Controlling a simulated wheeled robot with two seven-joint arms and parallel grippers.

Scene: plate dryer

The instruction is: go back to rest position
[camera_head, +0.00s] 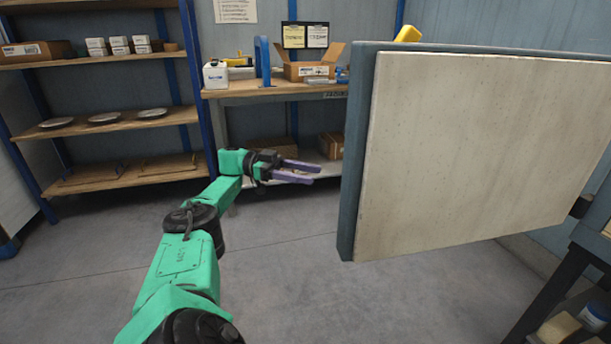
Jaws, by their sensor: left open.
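My left arm comes in from the lower left, green with black joints. My left gripper (312,174) has purple fingers. They are apart, with nothing between them, and point right. The gripper hangs in the air in front of the workbench, with its tips a little left of a large panel (470,150) with a pale face and a blue-grey edge. A gap shows between the tips and the panel in the picture. My right gripper does not show.
A shelf rack (115,125) with several plates stands at the back left. A workbench (285,88) holding an open cardboard box (312,69) stands behind my gripper. A dark table (562,290) is at the lower right. The grey floor (330,290) between is clear.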

